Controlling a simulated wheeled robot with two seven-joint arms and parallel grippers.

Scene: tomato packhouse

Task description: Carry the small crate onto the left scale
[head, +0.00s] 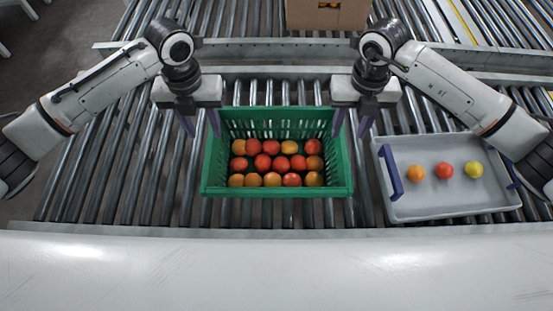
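A green slatted crate (276,190) holding several red and orange tomatoes stands upright on the roller conveyor, in the middle of the head view. My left gripper (201,130) is at the crate's far left corner, its two purple fingers pointing down and apart. My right gripper (351,130) is at the far right corner, its fingers also apart. The inner finger of each gripper is close to the crate's side rim; I cannot tell whether either touches it. No scale can be made out in this view.
A grey tray (440,209) with purple handles holds an orange, a red and a yellow tomato, right of the crate. A cardboard box (326,17) stands on the far conveyor. Bare rollers (120,165) lie left of the crate. A white surface (270,270) runs along the front.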

